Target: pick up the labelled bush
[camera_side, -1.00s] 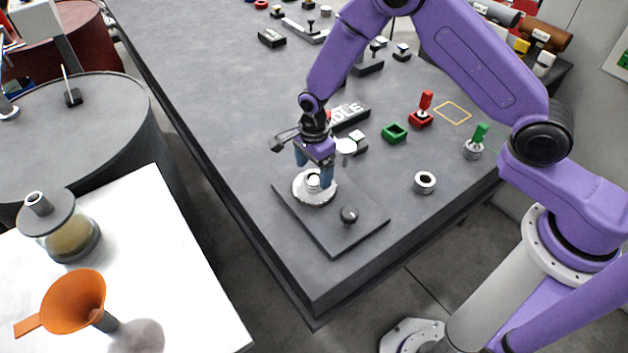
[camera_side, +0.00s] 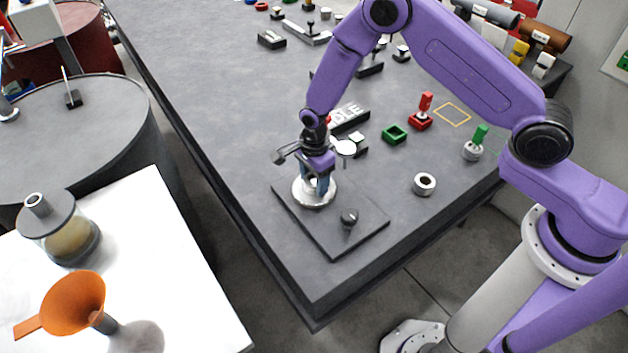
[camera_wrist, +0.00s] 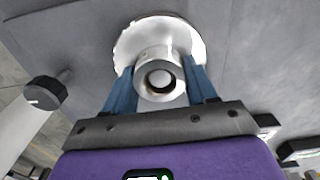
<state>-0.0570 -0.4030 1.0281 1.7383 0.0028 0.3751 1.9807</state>
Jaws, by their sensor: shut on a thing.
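My gripper (camera_side: 316,187) points down over the round silver flange (camera_side: 326,199) on the dark square plate at the table's near end. In the wrist view, the blue fingers of my gripper (camera_wrist: 162,84) are on either side of a silver ring-shaped bush (camera_wrist: 152,60) and shut on it. The bush stands at the middle of the flange (camera_wrist: 127,47), with a light round pin end inside its bore. Another silver ring (camera_side: 424,183) lies on the table to the right. I can read no label on either ring.
A black knob (camera_side: 349,217) rises from the plate (camera_side: 332,245) close to the flange. A green square frame (camera_side: 395,134), a red-handled piece (camera_side: 421,117) and a green-handled piece (camera_side: 474,149) stand further right.

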